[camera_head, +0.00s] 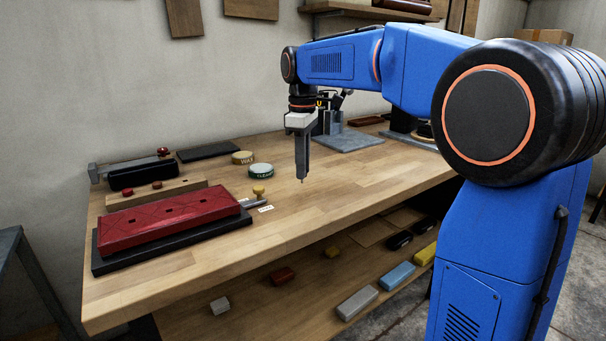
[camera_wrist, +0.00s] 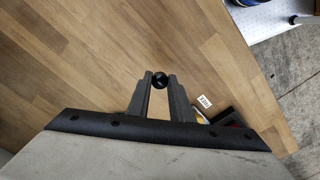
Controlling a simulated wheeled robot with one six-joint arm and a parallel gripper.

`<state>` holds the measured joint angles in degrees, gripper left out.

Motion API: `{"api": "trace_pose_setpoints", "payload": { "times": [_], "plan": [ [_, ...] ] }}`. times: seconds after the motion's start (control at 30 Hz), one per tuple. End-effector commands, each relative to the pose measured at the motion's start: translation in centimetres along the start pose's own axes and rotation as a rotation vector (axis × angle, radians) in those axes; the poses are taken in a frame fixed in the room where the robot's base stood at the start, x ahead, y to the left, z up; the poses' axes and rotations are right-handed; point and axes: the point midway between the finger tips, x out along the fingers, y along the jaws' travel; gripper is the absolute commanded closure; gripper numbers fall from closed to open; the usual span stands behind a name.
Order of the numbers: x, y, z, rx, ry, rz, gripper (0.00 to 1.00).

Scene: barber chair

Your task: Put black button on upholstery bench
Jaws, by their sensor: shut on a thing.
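My gripper (camera_head: 302,178) points down above the middle of the wooden tabletop, clear of objects. In the wrist view its fingertips (camera_wrist: 160,82) are shut on a small round black button (camera_wrist: 160,79). In the head view the button is too small to make out well at the fingertips. A red quilted pad (camera_head: 168,219) with several dark holes lies on a black base (camera_head: 175,245) at the left front of the table; it looks like the upholstery bench.
A yellow knob (camera_head: 258,191), a green-rimmed tin (camera_head: 261,170) and a wax tin (camera_head: 243,157) stand between the pad and my gripper. A grey stand (camera_head: 348,141) is behind. Several blocks lie on the lower shelf (camera_head: 250,310). The table's front middle is clear.

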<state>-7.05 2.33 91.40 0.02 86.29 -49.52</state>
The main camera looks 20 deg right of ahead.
Motion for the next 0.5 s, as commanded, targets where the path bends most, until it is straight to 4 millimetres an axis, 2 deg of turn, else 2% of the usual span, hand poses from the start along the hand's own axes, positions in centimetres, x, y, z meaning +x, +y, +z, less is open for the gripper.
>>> {"api": "trace_pose_setpoints", "payload": {
  "times": [0.1, 0.2, 0.5],
  "plan": [
    [1.8, 0.0, 0.0, 0.000, -0.001, -0.002, 1.00],
    [2.5, 0.0, 0.0, 0.000, -0.001, -0.001, 1.00],
    [2.6, 0.0, 0.0, 0.000, 0.000, 0.000, 1.00]
  ]
}}
